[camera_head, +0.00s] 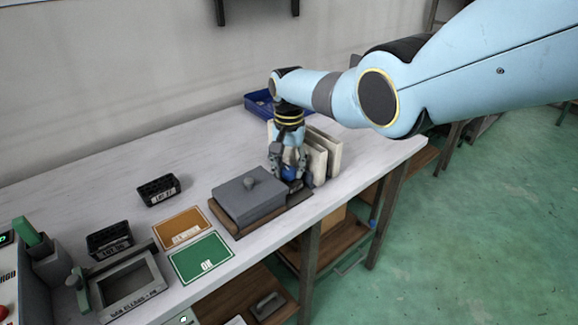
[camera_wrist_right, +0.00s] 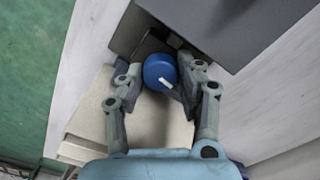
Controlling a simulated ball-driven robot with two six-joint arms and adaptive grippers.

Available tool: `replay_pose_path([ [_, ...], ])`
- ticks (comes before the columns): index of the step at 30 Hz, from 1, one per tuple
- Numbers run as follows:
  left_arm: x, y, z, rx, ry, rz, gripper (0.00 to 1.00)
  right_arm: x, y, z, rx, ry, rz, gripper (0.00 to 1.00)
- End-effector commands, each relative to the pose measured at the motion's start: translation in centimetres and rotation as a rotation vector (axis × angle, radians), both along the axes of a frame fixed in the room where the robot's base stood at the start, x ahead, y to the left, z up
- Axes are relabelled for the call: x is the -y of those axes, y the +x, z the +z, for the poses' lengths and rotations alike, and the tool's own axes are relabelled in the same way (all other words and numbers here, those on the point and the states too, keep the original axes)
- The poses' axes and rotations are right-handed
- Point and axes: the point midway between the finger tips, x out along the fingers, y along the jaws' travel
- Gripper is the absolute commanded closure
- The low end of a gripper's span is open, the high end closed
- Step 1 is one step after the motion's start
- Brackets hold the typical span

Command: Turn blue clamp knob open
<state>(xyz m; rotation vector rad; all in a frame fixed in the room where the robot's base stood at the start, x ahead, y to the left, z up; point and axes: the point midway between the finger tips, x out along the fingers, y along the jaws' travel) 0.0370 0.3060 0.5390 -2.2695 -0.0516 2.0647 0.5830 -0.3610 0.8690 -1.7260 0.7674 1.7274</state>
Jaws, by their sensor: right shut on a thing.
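The blue clamp knob (camera_wrist_right: 159,72) is round with a white mark, and sits beside the dark grey box edge in the right wrist view. In the head view the knob (camera_head: 289,171) shows partly between the fingers. My right gripper (camera_wrist_right: 160,77) is shut on it, with one finger on either side. In the head view the right gripper (camera_head: 288,172) points down at the right end of the grey lidded box (camera_head: 246,198), which rests on a brown board. The clamp body under the knob is mostly hidden. My left gripper is not in view.
Cream upright panels (camera_head: 325,152) stand close beside the right gripper, with a blue tray (camera_head: 262,104) behind. Orange (camera_head: 183,228) and green (camera_head: 202,258) cards lie left of the box. Black racks (camera_head: 158,190) stand farther left. The table's back left is clear.

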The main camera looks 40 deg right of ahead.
Motion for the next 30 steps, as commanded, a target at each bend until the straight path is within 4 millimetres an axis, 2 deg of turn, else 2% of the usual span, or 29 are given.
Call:
replay_pose_path([
  [9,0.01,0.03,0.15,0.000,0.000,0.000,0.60,0.01,0.16,0.16,0.003,-0.001,0.121,0.97],
  [25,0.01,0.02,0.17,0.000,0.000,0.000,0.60,0.01,0.17,0.16,0.005,-0.001,0.146,0.97],
  [26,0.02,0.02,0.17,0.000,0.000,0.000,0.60,0.01,0.17,0.16,0.005,-0.001,0.146,0.63],
  [30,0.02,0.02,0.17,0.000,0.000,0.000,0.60,0.01,0.13,0.12,0.003,-0.001,0.145,0.45],
])
